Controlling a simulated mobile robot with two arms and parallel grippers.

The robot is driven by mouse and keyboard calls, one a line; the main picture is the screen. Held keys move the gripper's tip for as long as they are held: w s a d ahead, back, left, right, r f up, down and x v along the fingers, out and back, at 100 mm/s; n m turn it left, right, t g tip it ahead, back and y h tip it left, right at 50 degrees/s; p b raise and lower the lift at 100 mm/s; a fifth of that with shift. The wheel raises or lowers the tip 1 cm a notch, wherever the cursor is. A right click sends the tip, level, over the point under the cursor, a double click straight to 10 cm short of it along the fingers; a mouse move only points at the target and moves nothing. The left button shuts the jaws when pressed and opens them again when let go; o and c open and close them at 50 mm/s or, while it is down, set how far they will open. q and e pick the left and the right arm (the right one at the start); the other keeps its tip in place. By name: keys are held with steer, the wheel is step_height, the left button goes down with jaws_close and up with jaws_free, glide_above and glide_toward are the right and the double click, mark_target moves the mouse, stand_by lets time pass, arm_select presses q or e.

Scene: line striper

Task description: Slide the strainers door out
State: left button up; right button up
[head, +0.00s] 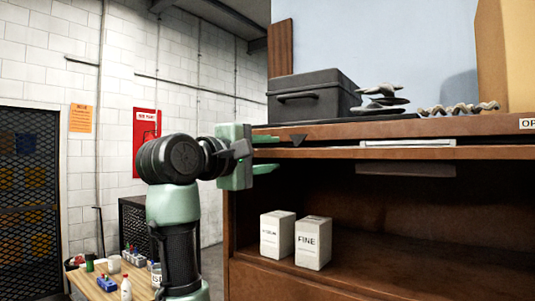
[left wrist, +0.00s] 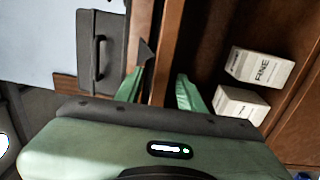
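The brown wooden cabinet (head: 450,125) has an open compartment holding two white strainer boxes, one marked FINE (head: 313,243) and one beside it (head: 277,235) with unclear lettering. A thin wooden panel (head: 330,153), which looks like the pushed-in door, lies flat under the cabinet top. My left gripper (head: 266,154) is at its left front end, its fingers apart, one above and one below. In the left wrist view, the panel edge (left wrist: 167,55) runs between the green fingertips (left wrist: 158,84); contact cannot be told. My right gripper is out of view.
A dark case (head: 310,97), stacked stones (head: 382,98) and a wavy object (head: 460,109) stand on the cabinet top. A dark pointed piece (head: 291,140) shows near the fingers. A low table (head: 100,288) with bottles is at lower left.

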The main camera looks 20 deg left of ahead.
arm_select(q)
jaws_close()
steer(key=shift+s+f, duration=0.1)
steer(key=shift+s, duration=0.05)
steer(key=shift+s+a+b, duration=0.2)
steer(key=shift+s+b, duration=0.2)
steer(key=shift+s, duration=0.05)
steer(key=shift+b+v, duration=0.8)
steer(key=shift+v, duration=1.65)
steer(key=shift+s+a, duration=0.15)
steer(key=shift+s, duration=0.3)
steer(key=shift+s, duration=0.15)
